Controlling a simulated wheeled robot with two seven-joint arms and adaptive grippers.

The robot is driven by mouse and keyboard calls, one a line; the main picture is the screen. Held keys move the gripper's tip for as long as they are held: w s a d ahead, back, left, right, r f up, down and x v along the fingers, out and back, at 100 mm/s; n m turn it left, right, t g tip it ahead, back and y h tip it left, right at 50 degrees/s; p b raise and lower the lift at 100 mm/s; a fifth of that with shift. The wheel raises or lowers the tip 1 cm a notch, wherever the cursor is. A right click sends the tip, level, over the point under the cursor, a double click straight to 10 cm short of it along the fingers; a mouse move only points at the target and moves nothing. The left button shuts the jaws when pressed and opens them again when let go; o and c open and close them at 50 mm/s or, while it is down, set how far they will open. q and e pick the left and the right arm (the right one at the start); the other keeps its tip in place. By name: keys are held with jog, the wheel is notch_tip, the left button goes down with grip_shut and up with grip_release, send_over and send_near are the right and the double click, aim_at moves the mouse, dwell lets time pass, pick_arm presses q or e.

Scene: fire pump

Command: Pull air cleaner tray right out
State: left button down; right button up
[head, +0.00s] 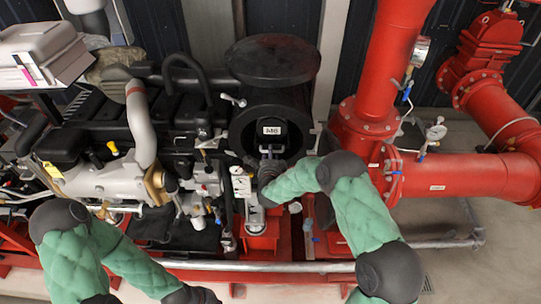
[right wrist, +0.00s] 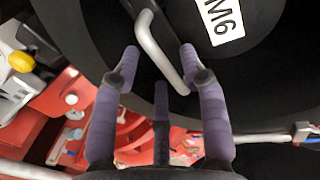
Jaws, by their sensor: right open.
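The air cleaner tray is a round black face with a white "M6" label (head: 271,130), set in a large black cylinder below a flat black disc. In the right wrist view the black tray (right wrist: 265,65) fills the top, and its grey bar handle (right wrist: 163,52) shows clearly. My right gripper (head: 269,165) is in front of the lower part of the tray. In the right wrist view the open right gripper (right wrist: 159,54) has one finger on each side of the handle, which shows between the fingertips. Contact cannot be told. My left gripper is outside the head view; only its arm shows.
A black and grey engine (head: 130,150) stands left of the tray. A pressure gauge (head: 240,185) is just below left of it. Large red pipes (head: 385,80) rise on the right. A grey rail (head: 290,266) runs across the front. Bare floor lies at lower right.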

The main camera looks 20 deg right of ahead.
jog(key=shift+c, duration=0.3)
grip_shut()
jog(key=shift+s, duration=0.1)
jog(key=f+b+v, duration=0.2)
jog(key=v, duration=0.9)
jog(key=s+f+b+v, duration=0.1)
jog(key=f+v, duration=0.1)
jog(key=v, duration=0.9)
jog(key=shift+a+f+b, duration=0.2)
jog(key=shift+f+b, duration=0.15)
jog(key=shift+o, duration=0.3)
grip_release()
jog(key=shift+s, duration=0.15)
jog(key=shift+a, duration=0.1)
